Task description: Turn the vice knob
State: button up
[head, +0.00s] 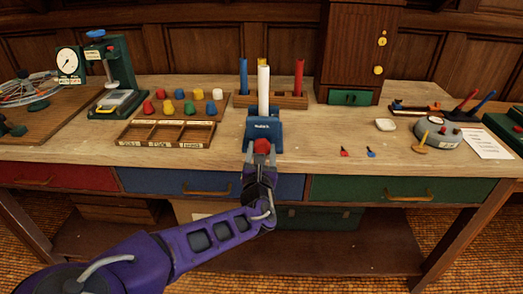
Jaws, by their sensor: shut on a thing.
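The blue vice (266,128) stands at the front edge of the bench, near the middle of the head view. A white upright rod (264,84) rises from it, and I cannot tell how it is held. The red vice knob (263,146) is on the vice's near side, facing me. My gripper (261,156) is at the knob from the front and is shut on it. The fingers partly hide the knob's lower part.
A compartment tray (167,145) and coloured pegs (149,107) are left of the vice. A rack (289,101) with coloured sticks stands behind it. Small red and blue pieces lie to the right. A blue drawer front (150,182) is below the bench edge.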

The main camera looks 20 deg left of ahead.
jog(key=m, duration=0.6)
jog(key=shift+a+r+p, duration=0.15)
jog(key=shift+p, duration=0.15)
jog(key=m, duration=0.6)
jog(key=shift+r+m, duration=0.1)
jog(key=shift+m, duration=0.2)
jog(key=m, duration=0.6)
jog(key=shift+r, duration=0.15)
jog(key=m+b, duration=0.1)
jog(key=m, duration=0.4)
jog(key=shift+r+m, duration=0.15)
jog(key=shift+m, duration=0.25)
jog(key=m, duration=0.6)
jog(key=shift+w+r, duration=0.1)
jog(key=shift+r, duration=0.05)
jog(key=m, duration=0.5)
jog(key=shift+d+m, duration=0.25)
jog(key=shift+m, duration=0.05)
jog(key=m, duration=0.6)
jog(key=shift+w+d, duration=0.1)
jog(key=m, duration=0.6)
